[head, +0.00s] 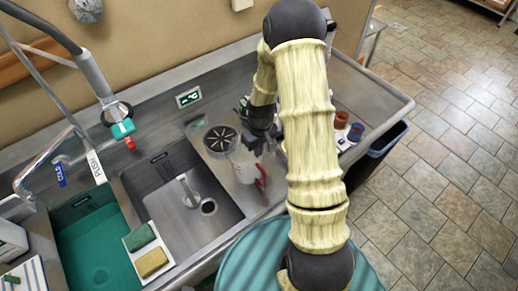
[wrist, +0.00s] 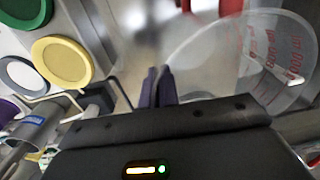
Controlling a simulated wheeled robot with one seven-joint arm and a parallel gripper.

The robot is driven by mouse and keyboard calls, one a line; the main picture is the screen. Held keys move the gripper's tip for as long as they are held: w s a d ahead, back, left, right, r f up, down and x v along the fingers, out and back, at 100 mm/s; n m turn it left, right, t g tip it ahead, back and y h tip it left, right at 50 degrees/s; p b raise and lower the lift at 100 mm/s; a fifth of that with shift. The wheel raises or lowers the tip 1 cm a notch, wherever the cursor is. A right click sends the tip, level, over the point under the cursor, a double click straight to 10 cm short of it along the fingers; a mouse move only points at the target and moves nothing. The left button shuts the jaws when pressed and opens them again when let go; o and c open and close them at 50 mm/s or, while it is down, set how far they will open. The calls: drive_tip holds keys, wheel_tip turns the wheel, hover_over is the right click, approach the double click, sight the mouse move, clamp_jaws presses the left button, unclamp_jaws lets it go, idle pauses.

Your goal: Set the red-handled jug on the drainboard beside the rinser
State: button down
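The clear jug with red markings (head: 243,166) is beside the round black rinser (head: 219,139), on its near right side, over the metal drainboard (head: 226,183). Its red handle (head: 261,176) faces the near right side. I cannot tell whether its base touches the metal. In the wrist view the jug (wrist: 278,50) fills the upper right, with a piece of its red handle (wrist: 230,7) at the top edge. My gripper (wrist: 158,86) has its fingers close together at the jug's rim and looks shut on its wall. My arm hides part of the counter.
The sink basin (head: 180,205) lies left of the jug, with a faucet and hanging sprayer (head: 122,130) beyond. A green and a yellow sponge (head: 152,262) sit on the divider. Brown cups (head: 355,132) stand right of my arm. Coloured round lids (wrist: 62,62) show at left in the wrist view.

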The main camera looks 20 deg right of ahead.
drive_tip(key=c, duration=1.7)
unclamp_jaws()
drive_tip(key=r+b, duration=0.1)
drive_tip(key=r, duration=0.3)
drive_tip(key=r+b, duration=0.1)
drive_tip(key=r, duration=0.7)
drive_tip(key=shift+w+d+r+b, duration=0.1)
drive_tip(key=shift+d+r+b, duration=0.05)
drive_tip(key=shift+d+b, duration=0.2)
drive_tip(key=s+a+r+m+t, duration=0.1)
drive_tip(key=s, duration=0.3)
drive_tip(key=s+a+r+m+t, duration=0.1)
drive_tip(key=s, duration=0.4)
drive_tip(key=s+a+r+m, duration=0.1)
drive_tip(key=s+a, duration=0.1)
drive_tip(key=s, duration=0.2)
drive_tip(key=shift+s+r+m+t+h, duration=0.2)
drive_tip(key=shift+r+m+t+h, duration=0.1)
drive_tip(key=shift+r+t, duration=0.1)
